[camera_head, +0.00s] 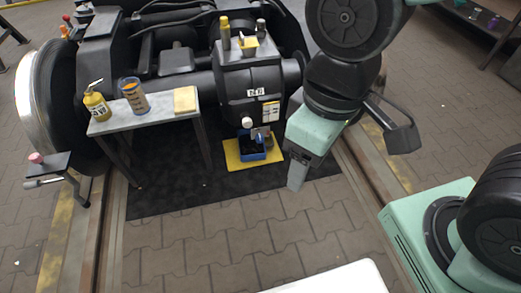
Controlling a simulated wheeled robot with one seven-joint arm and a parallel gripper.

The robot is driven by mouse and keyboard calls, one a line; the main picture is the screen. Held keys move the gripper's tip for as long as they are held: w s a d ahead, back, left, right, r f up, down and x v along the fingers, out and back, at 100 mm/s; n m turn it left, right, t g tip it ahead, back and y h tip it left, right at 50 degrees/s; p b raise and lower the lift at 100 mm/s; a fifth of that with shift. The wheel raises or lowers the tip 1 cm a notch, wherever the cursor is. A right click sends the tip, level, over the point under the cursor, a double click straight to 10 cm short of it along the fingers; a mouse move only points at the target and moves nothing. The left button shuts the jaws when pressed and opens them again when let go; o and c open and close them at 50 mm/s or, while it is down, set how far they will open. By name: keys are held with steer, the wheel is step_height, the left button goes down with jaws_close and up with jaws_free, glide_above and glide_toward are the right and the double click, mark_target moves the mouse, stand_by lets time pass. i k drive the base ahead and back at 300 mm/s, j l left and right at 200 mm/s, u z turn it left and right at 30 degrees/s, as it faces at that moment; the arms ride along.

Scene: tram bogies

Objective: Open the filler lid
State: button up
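A dark gearbox housing (249,80) stands on the bogie's axle at the top centre. On its top is a small yellow square piece (248,43), which looks like the filler lid and appears to lie flat; I cannot tell for sure. A yellow-capped upright cylinder (225,30) stands to its left, and a small grey-topped one (261,27) to its right. My gripper (296,176) hangs pointing down, right of and lower in the picture than the housing, apart from it. Its fingers are seen edge-on, so their opening is unclear.
The paved floor in front is clear.

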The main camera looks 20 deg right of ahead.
mark_target(252, 42)
steer(key=i+j, duration=0.1)
steer(key=i, duration=1.1)
